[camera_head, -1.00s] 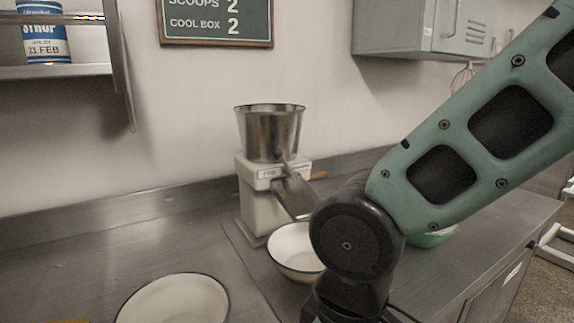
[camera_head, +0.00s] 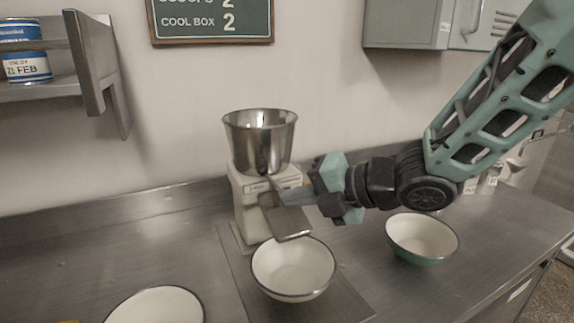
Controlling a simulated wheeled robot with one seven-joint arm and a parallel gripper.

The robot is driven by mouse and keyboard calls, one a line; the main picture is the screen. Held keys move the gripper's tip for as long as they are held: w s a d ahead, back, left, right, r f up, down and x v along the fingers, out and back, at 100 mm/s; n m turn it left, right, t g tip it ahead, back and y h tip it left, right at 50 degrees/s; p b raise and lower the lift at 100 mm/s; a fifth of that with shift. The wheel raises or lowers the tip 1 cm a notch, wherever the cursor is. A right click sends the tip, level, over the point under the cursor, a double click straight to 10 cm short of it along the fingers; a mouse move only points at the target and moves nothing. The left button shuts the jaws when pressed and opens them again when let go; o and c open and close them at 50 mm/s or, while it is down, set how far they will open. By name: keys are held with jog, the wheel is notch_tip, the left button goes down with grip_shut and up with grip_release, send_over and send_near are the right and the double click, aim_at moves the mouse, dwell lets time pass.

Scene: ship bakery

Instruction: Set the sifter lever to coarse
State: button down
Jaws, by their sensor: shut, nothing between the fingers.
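The sifter (camera_head: 249,207) stands on the counter, a cream body with a steel hopper (camera_head: 260,141) on top and a sloping steel chute (camera_head: 287,222) at the front. My gripper (camera_head: 297,196) is shut and empty, reaching in from the right, with its fingertips at the sifter's right side by the chute. The sifter lever is largely hidden behind my gripper; its setting cannot be read. I cannot tell whether the fingertips touch it. A label on the sifter's front is too small to read.
A white bowl (camera_head: 293,268) sits under the chute. A green-sided bowl (camera_head: 422,238) stands to the right below my arm, and another white bowl (camera_head: 157,306) at the front left. A shelf (camera_head: 50,88) juts out at the upper left. The left counter is mostly clear.

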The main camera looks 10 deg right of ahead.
aim_at(269, 178)
jog(key=n, duration=0.1)
jog(key=r+n+y, duration=0.1)
jog(key=shift+d+r+n+g, duration=0.3)
jog(key=shift+d, duration=0.1)
jog(key=w+a+p, duration=0.1)
jog(key=w+p, duration=0.1)
jog(key=w+a+f+p, duration=0.1)
jog(key=w+a, duration=0.1)
jog(key=w, duration=0.1)
jog(key=w+a+p, duration=0.2)
jog(key=shift+w+a+f+p, duration=0.2)
jog(key=shift+w+f+p, duration=0.1)
jog(key=shift+f, duration=0.1)
jog(key=shift+w+d+y+b, duration=0.1)
jog(key=shift+y+b, duration=0.2)
jog(key=shift+b, duration=0.1)
jog(key=shift+r, duration=0.1)
jog(key=shift+d, duration=0.1)
